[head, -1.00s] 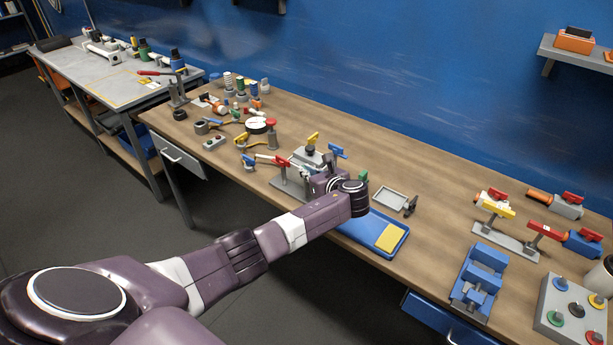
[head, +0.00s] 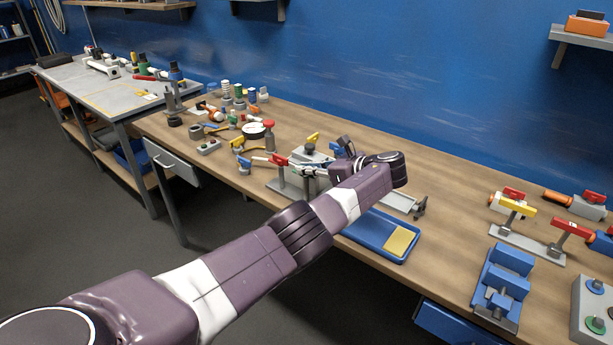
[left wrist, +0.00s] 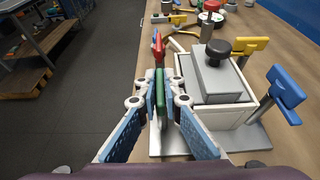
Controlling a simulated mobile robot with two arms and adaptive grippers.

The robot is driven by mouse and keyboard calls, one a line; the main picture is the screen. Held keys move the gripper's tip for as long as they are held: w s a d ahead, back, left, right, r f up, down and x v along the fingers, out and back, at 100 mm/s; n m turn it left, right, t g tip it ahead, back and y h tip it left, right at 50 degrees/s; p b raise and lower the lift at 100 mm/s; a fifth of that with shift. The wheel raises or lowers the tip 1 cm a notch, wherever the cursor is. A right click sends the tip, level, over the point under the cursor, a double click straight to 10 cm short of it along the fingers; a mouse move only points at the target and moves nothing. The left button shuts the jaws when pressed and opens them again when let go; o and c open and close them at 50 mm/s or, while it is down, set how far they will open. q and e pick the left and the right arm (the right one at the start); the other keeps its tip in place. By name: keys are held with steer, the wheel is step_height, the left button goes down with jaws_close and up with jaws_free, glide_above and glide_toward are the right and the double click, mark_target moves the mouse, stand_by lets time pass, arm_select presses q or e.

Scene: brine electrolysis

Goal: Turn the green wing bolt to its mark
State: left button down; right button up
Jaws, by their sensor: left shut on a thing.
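The green wing bolt (left wrist: 161,95) stands between the blue-padded fingers of my left gripper (left wrist: 161,98) in the left wrist view, its flat wing upright. My left gripper is shut on it, beside a grey box with a black knob (left wrist: 217,50). In the head view, my arm and gripper hide the green bolt, and the box (head: 312,157) is partly covered. A yellow wing bolt (left wrist: 240,49) and a blue wing bolt (left wrist: 283,95) stand on the box's other side. I cannot make out the mark. My right gripper is not in view.
A red-handled part (left wrist: 158,48) stands just beyond the fingers. A blue fixture (head: 500,285) and several valve-like parts are to the right. Bare tabletop (head: 450,190) lies between.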

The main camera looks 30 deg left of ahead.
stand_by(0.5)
arm_select(q)
steer(key=c, duration=2.1)
jaws_free()
steer(key=shift+d, duration=0.2)
steer(key=v, duration=1.1)
steer(key=shift+d+r, duration=0.2)
